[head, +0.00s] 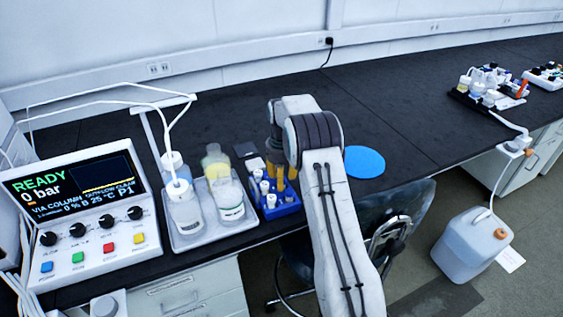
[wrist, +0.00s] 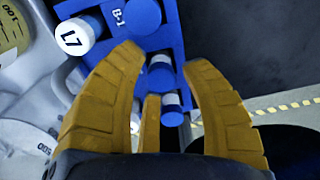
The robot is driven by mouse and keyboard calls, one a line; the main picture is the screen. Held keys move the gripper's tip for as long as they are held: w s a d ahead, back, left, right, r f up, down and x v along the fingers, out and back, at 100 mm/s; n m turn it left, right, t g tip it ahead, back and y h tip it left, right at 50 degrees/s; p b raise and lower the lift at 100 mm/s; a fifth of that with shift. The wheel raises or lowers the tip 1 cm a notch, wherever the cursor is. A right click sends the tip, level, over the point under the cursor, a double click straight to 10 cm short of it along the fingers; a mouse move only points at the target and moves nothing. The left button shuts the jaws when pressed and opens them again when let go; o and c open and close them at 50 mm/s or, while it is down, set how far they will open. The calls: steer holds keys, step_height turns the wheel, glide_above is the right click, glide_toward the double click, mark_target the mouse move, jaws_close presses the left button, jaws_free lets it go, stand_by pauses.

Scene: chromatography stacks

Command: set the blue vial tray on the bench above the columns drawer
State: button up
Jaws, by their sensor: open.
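The blue vial tray (head: 283,211) stands on the black bench near its front edge, right of the bottle tray, with several white-topped vials in it. My gripper (head: 282,180) is over the tray, pointing down, and hides part of it. No drawer label is readable.
A grey tray (head: 193,240) of bottles is close on the left, beside a control box (head: 80,212) reading "READY". A blue disc (head: 364,162) lies on the bench to the right, with clear bench beyond. A chair (head: 390,232) stands at the front edge. Drawers (head: 185,290) are below left.

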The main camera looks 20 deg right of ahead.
steer(key=s+a+r+n, duration=0.25)
steer(key=r+n, duration=0.25)
steer(key=r, duration=0.4)
steer(key=s+a+r+n, duration=0.2)
steer(key=s+r+n, duration=0.2)
steer(key=r, duration=0.5)
steer(key=s+a+r+n+t, duration=0.2)
steer(key=s+a+r+n, duration=0.15)
steer(key=s+n, duration=0.65)
steer(key=s+a+f+n, duration=0.2)
steer(key=s+n, duration=0.6)
steer(key=s, duration=0.1)
steer(key=s+a+f+n+t, duration=0.1)
steer(key=s+a+f+n, duration=0.1)
steer(key=s+n, duration=0.7)
steer(key=shift+s+f, duration=0.25)
steer(key=shift+f, duration=0.15)
step_height(320, 180, up, 5)
steer(key=p, duration=0.4)
steer(key=shift+f, duration=0.15)
